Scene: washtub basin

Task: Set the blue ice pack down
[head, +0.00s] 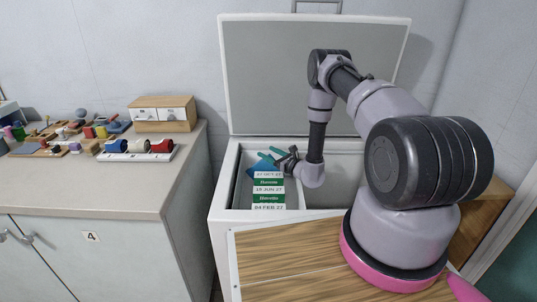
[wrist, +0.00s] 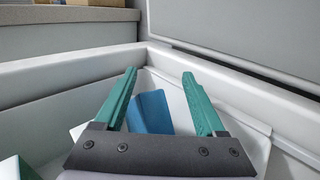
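The blue ice pack (head: 258,168) is inside the white chest at the back left, beside the labelled packages. In the wrist view the blue ice pack (wrist: 151,112) shows between the green fingers, tilted against a white inner wall; its lower part is hidden by my gripper's dark mount. My gripper (head: 269,156) is low in the chest opening, right at the pack. In the wrist view my gripper (wrist: 159,73) has its fingers wide apart, with visible gaps beside the pack. I cannot tell what the pack's lower end rests on.
The chest (head: 229,190) has a raised lid (head: 270,75) behind it. Several labelled packages (head: 268,190) stand in its left part; the right part looks emptier. A counter (head: 120,185) with small objects and a wooden drawer box (head: 147,127) stands to the left.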

